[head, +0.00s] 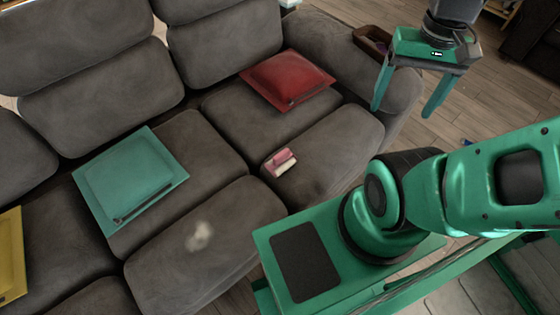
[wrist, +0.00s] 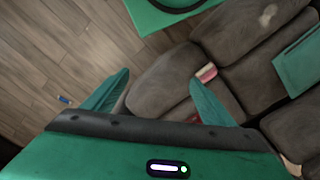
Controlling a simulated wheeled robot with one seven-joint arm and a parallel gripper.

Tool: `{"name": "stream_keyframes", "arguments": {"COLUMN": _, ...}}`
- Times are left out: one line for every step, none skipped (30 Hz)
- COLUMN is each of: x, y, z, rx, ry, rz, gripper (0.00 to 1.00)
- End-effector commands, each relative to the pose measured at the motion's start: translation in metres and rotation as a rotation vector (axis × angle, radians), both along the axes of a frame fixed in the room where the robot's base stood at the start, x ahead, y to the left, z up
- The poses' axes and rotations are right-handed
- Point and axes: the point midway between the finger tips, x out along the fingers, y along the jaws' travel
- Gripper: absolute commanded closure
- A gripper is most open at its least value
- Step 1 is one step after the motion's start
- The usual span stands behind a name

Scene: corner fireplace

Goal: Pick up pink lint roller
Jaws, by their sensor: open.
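The pink lint roller (head: 281,162) is a small pink and white thing lying on the grey couch seat, near the seam between two cushions. It also shows in the wrist view (wrist: 207,73), close to the tip of one finger, which may cover part of it. My gripper (head: 405,108) is open and empty at the upper right of the head view, high above the couch's right end. It is well apart from the roller, to its right. Both fingers point down. In the wrist view the open gripper (wrist: 160,82) has the couch seat below and between its fingers.
The grey couch (head: 225,125) fills much of the view. A red cushion (head: 288,78) lies behind the roller, a teal cushion (head: 130,178) to the left and a yellow one (head: 12,255) at the far left. A brown tray (head: 371,42) rests on the armrest. Wooden floor is beyond.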

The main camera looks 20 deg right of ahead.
Motion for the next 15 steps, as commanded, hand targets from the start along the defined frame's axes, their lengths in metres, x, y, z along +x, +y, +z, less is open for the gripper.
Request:
{"name": "stream_keyframes", "arguments": {"x": 0.004, "y": -0.001, "z": -0.001, "rx": -0.005, "ry": 0.001, "rz": -0.008, "gripper": 0.22}}
{"name": "stream_keyframes", "arguments": {"x": 0.008, "y": -0.001, "z": -0.003, "rx": -0.009, "ry": 0.003, "rz": -0.015, "gripper": 0.22}}
{"name": "stream_keyframes", "arguments": {"x": 0.016, "y": -0.001, "z": -0.006, "rx": -0.017, "ry": 0.008, "rz": -0.026, "gripper": 0.22}}
{"name": "stream_keyframes", "arguments": {"x": 0.022, "y": -0.001, "z": -0.008, "rx": -0.023, "ry": 0.012, "rz": -0.036, "gripper": 0.22}}
{"name": "stream_keyframes", "arguments": {"x": 0.029, "y": -0.002, "z": -0.011, "rx": -0.028, "ry": 0.014, "rz": -0.047, "gripper": 0.22}}
{"name": "stream_keyframes", "arguments": {"x": 0.039, "y": -0.002, "z": -0.016, "rx": -0.037, "ry": 0.018, "rz": -0.064, "gripper": 0.22}}
{"name": "stream_keyframes", "arguments": {"x": 0.047, "y": -0.002, "z": -0.021, "rx": -0.042, "ry": 0.021, "rz": -0.076, "gripper": 0.22}}
{"name": "stream_keyframes", "arguments": {"x": 0.055, "y": -0.002, "z": -0.025, "rx": -0.048, "ry": 0.022, "rz": -0.089, "gripper": 0.22}}
{"name": "stream_keyframes", "arguments": {"x": 0.066, "y": -0.001, "z": -0.031, "rx": -0.056, "ry": 0.024, "rz": -0.107, "gripper": 0.22}}
{"name": "stream_keyframes", "arguments": {"x": 0.073, "y": -0.001, "z": -0.036, "rx": -0.062, "ry": 0.025, "rz": -0.121, "gripper": 0.22}}
{"name": "stream_keyframes", "arguments": {"x": 0.081, "y": 0.0, "z": -0.041, "rx": -0.066, "ry": 0.025, "rz": -0.133, "gripper": 0.22}}
{"name": "stream_keyframes", "arguments": {"x": 0.092, "y": 0.002, "z": -0.048, "rx": -0.071, "ry": 0.025, "rz": -0.15, "gripper": 0.22}}
{"name": "stream_keyframes", "arguments": {"x": 0.099, "y": 0.003, "z": -0.054, "rx": -0.074, "ry": 0.025, "rz": -0.163, "gripper": 0.22}}
{"name": "stream_keyframes", "arguments": {"x": 0.107, "y": 0.005, "z": -0.06, "rx": -0.077, "ry": 0.025, "rz": -0.176, "gripper": 0.22}}
{"name": "stream_keyframes", "arguments": {"x": 0.117, "y": 0.007, "z": -0.068, "rx": -0.08, "ry": 0.025, "rz": -0.193, "gripper": 0.22}}
